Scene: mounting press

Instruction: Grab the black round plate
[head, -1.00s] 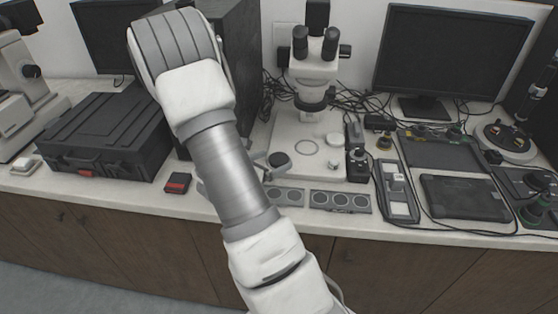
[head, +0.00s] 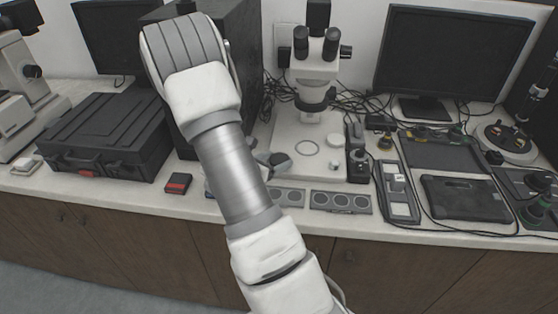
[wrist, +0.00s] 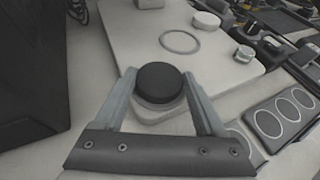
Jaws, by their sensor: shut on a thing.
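The black round plate (wrist: 160,82) is a small dark disc in the middle of the wrist view. It sits between the two grey fingers of my gripper (wrist: 159,76), with a fingertip on each side. My gripper is shut on it. A pale rounded surface shows just below the plate, and I cannot tell whether the plate still touches it. In the head view my gripper (head: 277,164) is at the front left of the white microscope base (head: 292,133), partly behind my arm. I cannot make out the plate clearly there.
A strip with round wells (head: 341,201) lies in front of the base. A grey device (head: 397,192) and a black tablet (head: 465,197) lie to the right. A black case (head: 108,135) and a small red-and-black box (head: 178,183) are at left. The microscope (head: 315,70) stands behind.

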